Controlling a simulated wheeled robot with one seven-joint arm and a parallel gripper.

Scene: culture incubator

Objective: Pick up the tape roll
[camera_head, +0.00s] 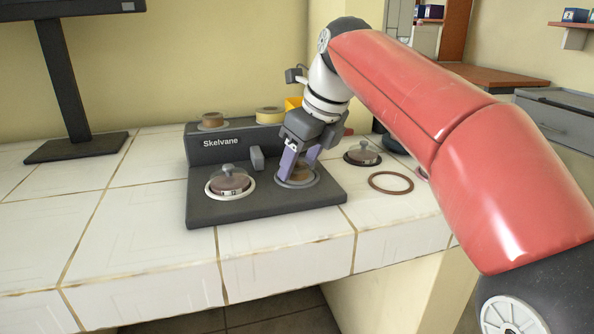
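A yellow roll that looks like a tape roll (270,115) lies on the raised back part of the dark grey Skelvane device (262,207). A smaller brown round piece (211,119) sits on the same ledge to its left. My gripper (298,172) points down at the device's right round well, in front of and to the right of the yellow roll. Its purple-grey fingers stand apart at a brownish round object (301,174) in that well. The fingers partly hide this object, and I cannot tell whether they touch or grip it.
A lidded round dish (230,181) sits in the device's left well. To the right lie another lidded dish (362,154) and a flat brown ring (391,182). A monitor stand (75,147) is at the left. White tiles are clear at the left and front.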

